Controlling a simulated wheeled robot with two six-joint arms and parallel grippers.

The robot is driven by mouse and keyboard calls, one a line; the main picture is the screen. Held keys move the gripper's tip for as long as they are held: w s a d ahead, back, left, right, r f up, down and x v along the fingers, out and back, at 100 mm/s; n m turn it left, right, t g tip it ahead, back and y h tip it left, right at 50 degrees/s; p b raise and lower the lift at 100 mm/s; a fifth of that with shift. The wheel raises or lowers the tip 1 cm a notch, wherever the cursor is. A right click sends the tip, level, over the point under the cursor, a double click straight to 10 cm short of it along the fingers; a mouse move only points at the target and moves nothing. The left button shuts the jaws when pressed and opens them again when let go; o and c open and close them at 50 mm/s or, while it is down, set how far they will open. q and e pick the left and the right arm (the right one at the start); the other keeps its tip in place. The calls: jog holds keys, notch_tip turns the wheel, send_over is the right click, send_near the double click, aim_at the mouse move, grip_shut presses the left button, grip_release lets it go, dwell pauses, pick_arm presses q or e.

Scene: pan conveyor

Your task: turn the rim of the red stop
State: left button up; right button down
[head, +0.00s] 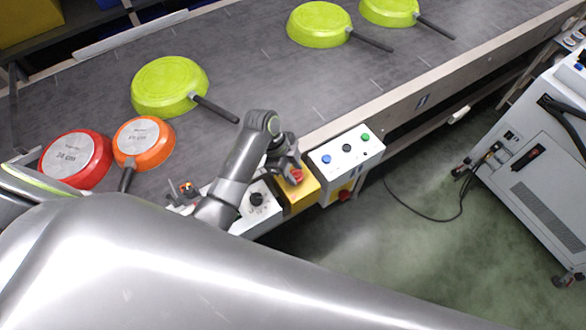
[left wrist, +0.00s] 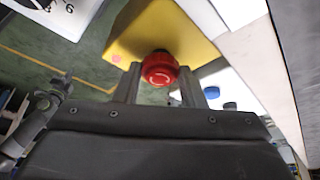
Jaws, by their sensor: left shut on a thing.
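The red stop (head: 297,175) is a round mushroom button on a yellow box (head: 299,196) at the conveyor's near edge. In the left wrist view the red stop (left wrist: 159,68) shows a face with white marks, in front of the yellow box (left wrist: 165,32). My left gripper (head: 291,169) reaches it from the left in the head view. In the left wrist view its two fingers (left wrist: 160,82) stand one on each side of the red rim, shut on it. The gripper partly hides the stop in the head view. My right gripper is not in view.
A white control box (head: 346,150) with blue, black and green buttons stands right of the yellow box. A white box with a black knob (head: 256,199) is to its left. Green, red (head: 76,158) and orange (head: 143,143) pans lie on the conveyor (head: 250,70). A grey cabinet (head: 540,165) stands at right.

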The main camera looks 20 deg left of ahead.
pick_arm(q)
jog(key=m, duration=0.1)
jog(key=m+g, duration=0.1)
jog(key=m+p, duration=0.1)
jog(key=m, duration=0.1)
jog(key=shift+w+r+g, duration=0.1)
jog(key=shift+w+g, duration=0.15)
jog(key=shift+g, duration=0.05)
jog(key=m+g, duration=0.1)
jog(key=m, duration=0.3)
jog(key=shift+w+d+y, duration=0.1)
jog(key=shift+y, duration=0.3)
jog(key=shift+m, duration=0.3)
jog(key=shift+g, duration=0.3)
jog(key=o, duration=1)
